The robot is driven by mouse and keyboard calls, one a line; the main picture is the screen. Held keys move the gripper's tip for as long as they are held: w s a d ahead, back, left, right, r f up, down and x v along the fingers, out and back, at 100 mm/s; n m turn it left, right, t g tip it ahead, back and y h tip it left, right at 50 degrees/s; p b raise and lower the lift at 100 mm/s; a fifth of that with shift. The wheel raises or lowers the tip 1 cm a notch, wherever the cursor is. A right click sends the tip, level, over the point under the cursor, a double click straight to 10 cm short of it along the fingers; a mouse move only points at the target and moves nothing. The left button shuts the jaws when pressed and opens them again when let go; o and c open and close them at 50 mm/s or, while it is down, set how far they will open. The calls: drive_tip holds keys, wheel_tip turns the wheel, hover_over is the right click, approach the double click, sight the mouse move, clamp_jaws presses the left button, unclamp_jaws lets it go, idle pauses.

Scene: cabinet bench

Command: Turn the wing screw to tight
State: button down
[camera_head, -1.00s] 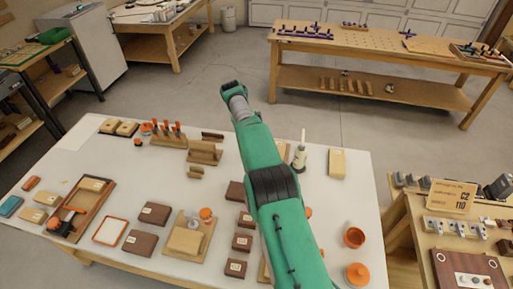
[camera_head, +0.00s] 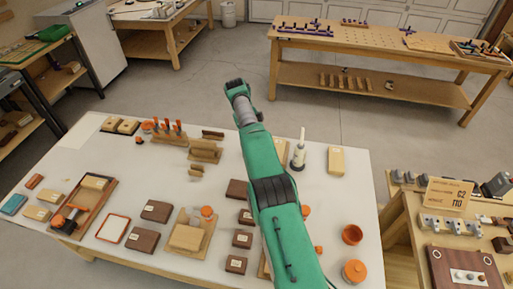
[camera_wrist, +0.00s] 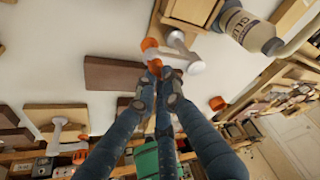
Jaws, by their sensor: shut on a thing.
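Another orange part (camera_wrist: 150,44) shows just beyond the fingertips. A pale grey stem with a round end (camera_wrist: 182,52) lies right beside them. The fingers hide part of the screw, so its turn angle and how tight it is cannot be told. In the head view my green arm covers the gripper and the screw.
A glue bottle (camera_wrist: 245,28) stands close to the right of the fingers in the wrist view. A dark wooden block (camera_wrist: 112,74) lies to the left.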

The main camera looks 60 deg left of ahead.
drive_tip(key=c, duration=1.8)
unclamp_jaws()
drive_tip(key=shift+c, duration=0.2)
drive_tip(key=shift+s+n+t+b, duration=0.1)
drive_tip(key=shift+n+t+b, duration=0.2)
drive_tip(key=shift+n+b, duration=0.8)
drive_tip(key=shift+b, duration=0.3)
